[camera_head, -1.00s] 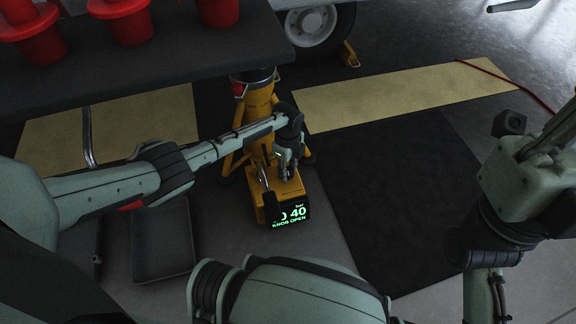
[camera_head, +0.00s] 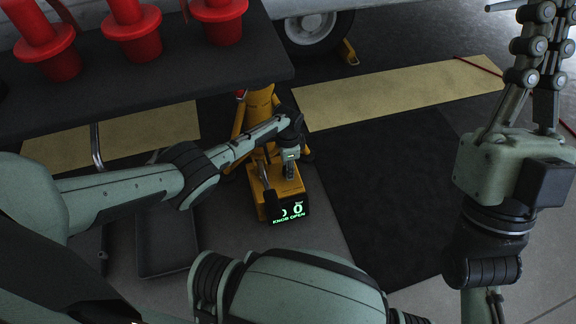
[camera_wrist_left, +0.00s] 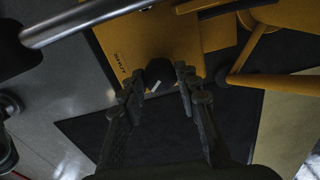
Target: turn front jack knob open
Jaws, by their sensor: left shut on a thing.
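The yellow jack (camera_head: 260,107) stands on the floor at the middle, with a yellow box (camera_head: 261,206) at its front. The box's dark display (camera_head: 289,214) shows green text reading "KNOB OPEN" and a 0. My left gripper (camera_head: 290,174) reaches down onto the top of the box. In the left wrist view its fingers are shut on a round black knob (camera_wrist_left: 158,71) with a white mark. The word "SHUT" is printed left of the knob. My right gripper (camera_head: 552,14) is raised at the right, away from the jack; its finger gap is unclear.
A dark table (camera_head: 150,80) with red cone-like objects (camera_head: 133,30) overhangs the upper left. A dark tray (camera_head: 165,245) lies left of the jack. A wheel (camera_head: 312,25) stands behind. A metal lever (camera_wrist_left: 85,22) crosses the left wrist view. Dark matting to the right is clear.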

